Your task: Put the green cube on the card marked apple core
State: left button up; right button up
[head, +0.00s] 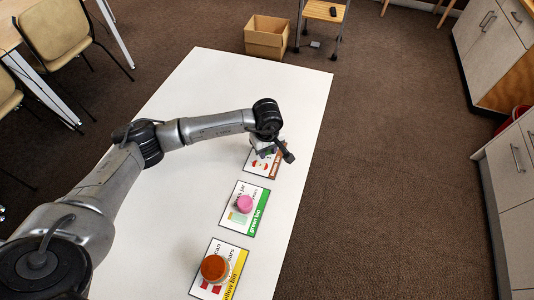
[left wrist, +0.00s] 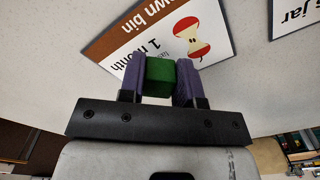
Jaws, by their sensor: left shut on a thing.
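The green cube (left wrist: 160,76) sits between the two purple-padded fingers of my left gripper (left wrist: 160,82) in the left wrist view, and the gripper is shut on it. The card marked apple core (left wrist: 150,38) shows past the cube, with a brown band, the words "1 month" and an apple core picture. In the head view this card (head: 251,167) is the farthest of the cards, partly hidden by my left gripper (head: 262,150), which is over it. Whether the cube touches the card I cannot tell. My right gripper is not in view.
A pink object (head: 244,203) stands on the green-edged card (head: 259,212). An orange-brown round object (head: 214,268) stands on the yellow-edged card (head: 236,272). The white table (head: 190,90) is clear at its far end. A cardboard box (head: 267,38) stands on the floor beyond.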

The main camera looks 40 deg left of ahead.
pick_arm(q)
notch_tip(320, 180, down, 2)
jog(key=shift+f, duration=0.1)
jog(key=o, duration=1)
